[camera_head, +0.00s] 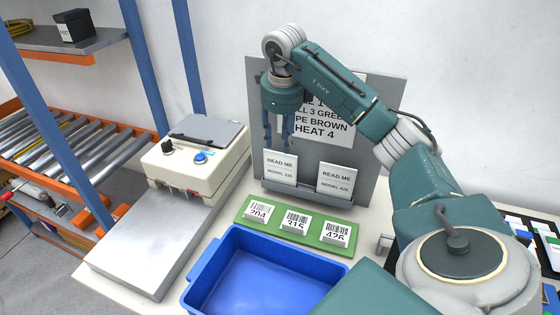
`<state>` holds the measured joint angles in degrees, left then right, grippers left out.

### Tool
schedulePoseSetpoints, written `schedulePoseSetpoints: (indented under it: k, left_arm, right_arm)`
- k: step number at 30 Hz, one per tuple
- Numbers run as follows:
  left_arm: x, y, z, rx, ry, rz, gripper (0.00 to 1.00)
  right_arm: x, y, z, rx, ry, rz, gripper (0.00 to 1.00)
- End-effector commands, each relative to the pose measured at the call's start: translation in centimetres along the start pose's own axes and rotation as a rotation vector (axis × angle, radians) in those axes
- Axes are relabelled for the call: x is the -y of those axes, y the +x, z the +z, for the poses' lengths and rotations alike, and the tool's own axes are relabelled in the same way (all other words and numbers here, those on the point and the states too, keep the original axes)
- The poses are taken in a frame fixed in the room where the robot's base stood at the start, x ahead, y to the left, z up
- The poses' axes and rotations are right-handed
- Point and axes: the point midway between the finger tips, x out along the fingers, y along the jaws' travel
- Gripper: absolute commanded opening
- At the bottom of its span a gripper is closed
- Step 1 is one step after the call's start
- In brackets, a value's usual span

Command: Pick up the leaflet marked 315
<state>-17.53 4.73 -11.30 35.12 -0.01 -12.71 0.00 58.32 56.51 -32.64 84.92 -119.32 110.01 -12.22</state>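The left leaflet (280,168) is a white card headed READ ME, and its small model line seems to read 315. It stands upright in a grey holder (310,196). A second READ ME leaflet (336,181), whose number seems to read 426, stands to its right. My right gripper (278,143) points down just above the left leaflet. Its two fingers are apart with nothing visible between them. I cannot tell whether the fingertips touch the leaflet's top edge. My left gripper is not in view.
A green strip (272,222) with barcode cards 204, 315 and 426 lies in front of the holder. A blue bin (205,262) stands nearer. A grey board with a printed sheet rises behind the leaflets. A cream device (215,165) and metal plate are left.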

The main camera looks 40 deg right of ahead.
Motion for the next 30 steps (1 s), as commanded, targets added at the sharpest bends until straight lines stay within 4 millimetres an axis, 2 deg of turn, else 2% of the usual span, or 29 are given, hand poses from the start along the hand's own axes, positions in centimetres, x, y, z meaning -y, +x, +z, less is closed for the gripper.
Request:
schedulePoseSetpoints:
  k: [5,10,15,30]
  left_arm:
    - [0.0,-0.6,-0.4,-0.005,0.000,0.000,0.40]
    - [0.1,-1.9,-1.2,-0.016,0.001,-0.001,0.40]
    - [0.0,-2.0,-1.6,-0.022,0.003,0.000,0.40]
    - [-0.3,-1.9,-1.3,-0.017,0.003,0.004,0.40]
  right_arm:
    - [0.0,1.2,0.0,-0.002,-0.001,0.002,0.35]
    - [0.1,3.8,-0.1,-0.004,0.000,0.003,0.35]
    - [0.1,5.6,0.0,0.000,-0.001,0.001,0.35]
    - [0.1,5.9,0.0,0.001,-0.001,0.000,0.35]
